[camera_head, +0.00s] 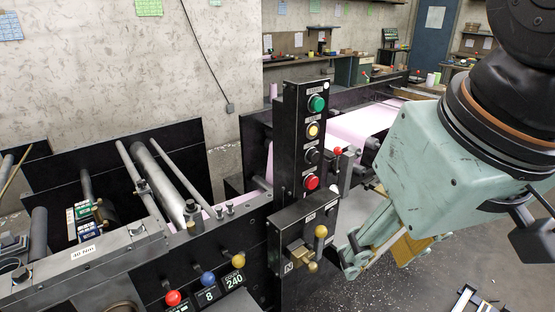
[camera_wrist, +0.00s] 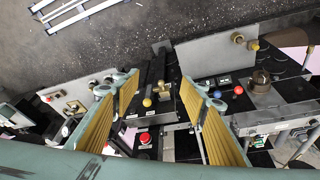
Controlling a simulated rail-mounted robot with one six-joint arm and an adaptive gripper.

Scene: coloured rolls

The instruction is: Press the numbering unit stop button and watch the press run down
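A black upright control panel (camera_head: 295,140) stands in the middle of the head view. It carries a green button (camera_head: 317,103), a yellow button (camera_head: 313,130), a black button and, lowest, a red button (camera_head: 312,182). A red button (camera_wrist: 145,138) also shows in the wrist view, low between the fingers; it looks like the same one. My gripper (camera_head: 378,256) is right of and below the panel, apart from it, with the fingers pointing down. In the wrist view my gripper (camera_wrist: 158,88) has its two yellow-padded fingers wide apart, with nothing held between them.
A box with brass levers (camera_head: 310,255) juts out below the panel, close to my gripper. Red, blue and yellow knobs (camera_head: 207,278) line the press front. Pink web (camera_head: 365,122) runs over rollers behind the panel. Open floor (camera_head: 480,250) lies at the right.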

